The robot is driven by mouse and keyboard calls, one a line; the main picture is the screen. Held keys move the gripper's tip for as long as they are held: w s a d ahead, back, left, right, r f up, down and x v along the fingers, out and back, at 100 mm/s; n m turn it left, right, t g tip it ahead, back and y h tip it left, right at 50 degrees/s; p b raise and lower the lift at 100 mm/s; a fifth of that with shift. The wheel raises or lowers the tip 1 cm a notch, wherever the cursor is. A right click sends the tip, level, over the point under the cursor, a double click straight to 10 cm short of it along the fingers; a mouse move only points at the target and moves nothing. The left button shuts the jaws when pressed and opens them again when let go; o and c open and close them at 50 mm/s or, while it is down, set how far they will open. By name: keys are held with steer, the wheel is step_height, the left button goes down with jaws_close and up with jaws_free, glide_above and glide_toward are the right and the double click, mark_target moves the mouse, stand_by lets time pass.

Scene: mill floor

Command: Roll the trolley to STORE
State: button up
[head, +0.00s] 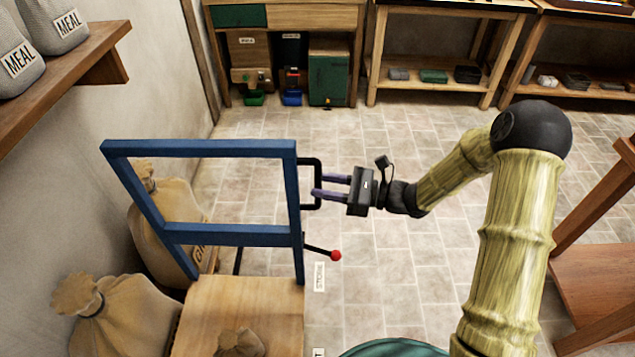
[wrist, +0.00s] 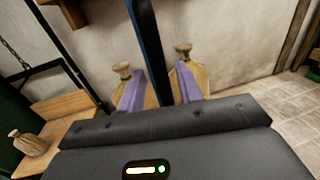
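The trolley has a blue upright frame (head: 230,236), a wooden deck (head: 240,300) and a black D-shaped handle (head: 318,165) on the frame's right side. A small sack (head: 238,343) lies on the deck; it also shows in the wrist view (wrist: 33,143). A black lever with a red knob (head: 335,255) sticks out to the right below the handle. My gripper (head: 316,187) is at the handle, its two purple fingers apart. In the wrist view a dark upright bar (wrist: 150,45) shows between the fingers (wrist: 160,75), with gaps visible beside it.
Full sacks (head: 122,318) stand on the floor along the left wall, close beside the trolley. A wall shelf (head: 75,75) holds MEAL sacks. Benches (head: 440,95) line the back. A wooden stand (head: 595,275) is at the right. The tiled floor (head: 400,255) between is clear. A floor label (head: 319,277) is too small to read.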

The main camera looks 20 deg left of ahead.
steer(key=shift+a, duration=1.05)
jaws_close()
